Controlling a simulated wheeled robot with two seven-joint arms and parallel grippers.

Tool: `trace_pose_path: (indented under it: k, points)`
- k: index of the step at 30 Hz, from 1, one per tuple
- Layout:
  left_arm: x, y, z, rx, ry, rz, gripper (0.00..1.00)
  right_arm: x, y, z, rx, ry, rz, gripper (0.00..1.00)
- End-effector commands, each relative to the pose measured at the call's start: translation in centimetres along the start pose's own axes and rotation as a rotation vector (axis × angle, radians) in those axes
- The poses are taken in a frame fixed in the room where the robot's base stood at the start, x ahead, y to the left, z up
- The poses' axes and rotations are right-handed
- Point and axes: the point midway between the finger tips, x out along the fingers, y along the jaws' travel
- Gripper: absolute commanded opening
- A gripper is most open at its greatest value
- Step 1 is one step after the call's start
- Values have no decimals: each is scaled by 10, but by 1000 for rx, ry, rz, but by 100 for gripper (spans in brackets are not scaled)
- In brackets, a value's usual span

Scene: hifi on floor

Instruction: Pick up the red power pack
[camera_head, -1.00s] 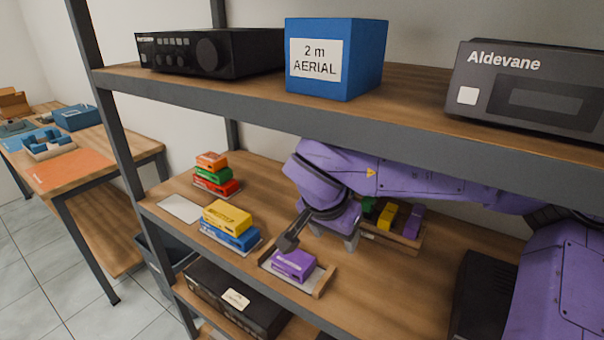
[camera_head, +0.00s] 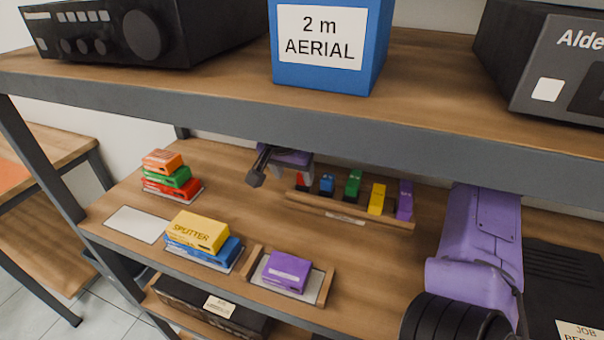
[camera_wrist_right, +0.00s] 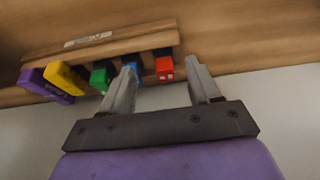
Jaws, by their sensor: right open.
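A small upright red pack (camera_head: 302,182) stands at the left end of a wooden rack (camera_head: 350,213) at the back of the middle shelf. My right gripper (camera_head: 293,173) is at that end of the rack, partly hiding the red pack. In the right wrist view, the red pack (camera_wrist_right: 164,68) shows between the open fingers of the right gripper (camera_wrist_right: 161,65), and the left-hand finger overlaps the blue pack (camera_wrist_right: 134,70). I cannot tell whether a finger touches anything. A red box (camera_head: 171,189) also lies at the bottom of a stack on the left. My left gripper is out of view.
Green (camera_head: 354,184), yellow (camera_head: 377,199) and purple (camera_head: 404,200) packs stand further along the rack. A yellow box (camera_head: 198,230) on a blue one and a purple box (camera_head: 287,270) in a wooden holder are near the front. The upper shelf (camera_head: 230,96) hangs above my gripper.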

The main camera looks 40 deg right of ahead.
Motion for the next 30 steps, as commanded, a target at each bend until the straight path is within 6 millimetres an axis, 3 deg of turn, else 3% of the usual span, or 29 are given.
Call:
trace_pose_path:
  k: [3, 7, 18, 25, 30]
  points:
    - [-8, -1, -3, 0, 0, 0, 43, 9, 0, -26, 3, -4, 3, 62]
    - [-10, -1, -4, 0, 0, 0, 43, 17, -1, -42, 0, -1, 1, 62]
    - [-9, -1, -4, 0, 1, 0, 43, 67, -1, -45, -3, -1, 1, 62]
    - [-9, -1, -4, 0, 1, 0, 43, 69, -1, -45, -3, 1, -1, 62]
    - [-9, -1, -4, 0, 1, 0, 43, 69, -1, -45, -2, 1, -1, 6]
